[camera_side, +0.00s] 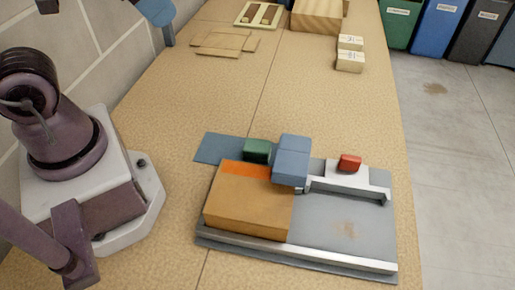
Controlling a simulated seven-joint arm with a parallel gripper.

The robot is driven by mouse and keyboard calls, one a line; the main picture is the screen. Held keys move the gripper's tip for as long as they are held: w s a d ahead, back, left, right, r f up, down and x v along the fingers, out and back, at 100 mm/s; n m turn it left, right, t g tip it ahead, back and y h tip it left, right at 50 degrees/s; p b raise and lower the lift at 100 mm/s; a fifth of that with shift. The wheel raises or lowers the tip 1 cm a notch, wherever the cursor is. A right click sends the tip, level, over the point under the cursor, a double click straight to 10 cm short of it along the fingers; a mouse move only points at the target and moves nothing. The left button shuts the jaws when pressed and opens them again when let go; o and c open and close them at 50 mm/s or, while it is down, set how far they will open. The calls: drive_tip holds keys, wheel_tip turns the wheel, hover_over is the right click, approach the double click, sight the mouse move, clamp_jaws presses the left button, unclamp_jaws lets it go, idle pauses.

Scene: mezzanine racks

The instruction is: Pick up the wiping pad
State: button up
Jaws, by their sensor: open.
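A small dark green block (257,151) sits on a flat blue-grey mat (216,148), behind an orange-brown box (245,211). It is pad-shaped, but I cannot tell for certain that it is the wiping pad. A blue block (291,161) stands to its right, at the box's back right corner, and may touch it. My gripper's fingers do not show. Parts of my arm appear at the left and top left, apart from these things.
The box stands on a grey plate (345,226) with a pale front rail (300,255). Cardboard pieces (225,42), a framed tray (243,14), a wooden box (319,17) and small labelled boxes (350,54) lie at the back. The table's middle is clear. Bins (440,27) stand beyond its right edge.

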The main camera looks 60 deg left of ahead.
drive_tip(key=o, duration=0.3)
drive_tip(key=n+g, duration=0.6)
drive_tip(key=n, duration=0.3)
hover_over(257, 145)
wheel_tip(257, 145, down, 22)
wheel_tip(257, 145, down, 12)
drive_tip(key=shift+f, duration=0.25)
